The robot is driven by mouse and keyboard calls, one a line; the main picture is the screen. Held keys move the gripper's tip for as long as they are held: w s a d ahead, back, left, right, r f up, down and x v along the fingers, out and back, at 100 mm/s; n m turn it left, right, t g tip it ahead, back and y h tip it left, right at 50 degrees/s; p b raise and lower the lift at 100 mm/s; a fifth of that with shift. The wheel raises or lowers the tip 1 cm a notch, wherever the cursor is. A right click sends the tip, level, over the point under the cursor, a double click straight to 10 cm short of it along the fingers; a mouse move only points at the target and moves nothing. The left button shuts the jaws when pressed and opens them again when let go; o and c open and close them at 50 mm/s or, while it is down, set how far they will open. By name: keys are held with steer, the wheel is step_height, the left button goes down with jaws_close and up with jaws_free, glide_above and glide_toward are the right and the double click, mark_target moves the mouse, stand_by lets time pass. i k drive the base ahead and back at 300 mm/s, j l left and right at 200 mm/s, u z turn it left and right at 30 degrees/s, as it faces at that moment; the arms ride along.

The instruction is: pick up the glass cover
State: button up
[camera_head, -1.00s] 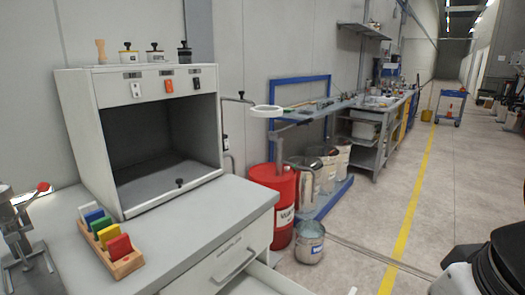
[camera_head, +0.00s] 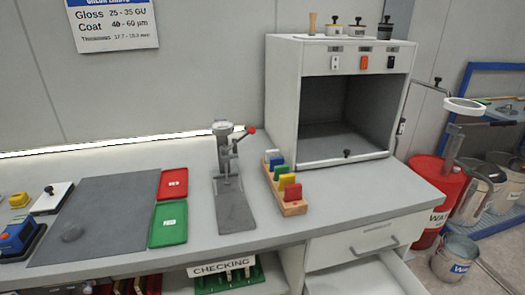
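I cannot pick out a glass cover for certain. A faint round grey disc (camera_head: 72,232) lies on the dark grey mat (camera_head: 105,205) at the left of the bench; whether it is glass or only a mark I cannot tell. A white ring-shaped head (camera_head: 464,106) on a jointed arm stands at the right, and whether it holds glass is unclear. My gripper is not in view.
The bench (camera_head: 330,212) carries a red tray (camera_head: 173,183), a green tray (camera_head: 168,224), a lever press (camera_head: 232,180) and a wooden block of coloured plates (camera_head: 286,190). An open-fronted grey cabinet (camera_head: 313,110) stands behind. A drawer (camera_head: 365,275) juts out at the front right.

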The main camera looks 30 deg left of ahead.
mark_target(71, 234)
steer(key=u, duration=2.3)
steer(key=i+j+z, duration=0.3)
steer(key=i, duration=0.25)
steer(key=i+j+z, duration=0.35)
steer(key=i, duration=0.15)
steer(key=i+l, duration=0.05)
steer(key=l, duration=0.05)
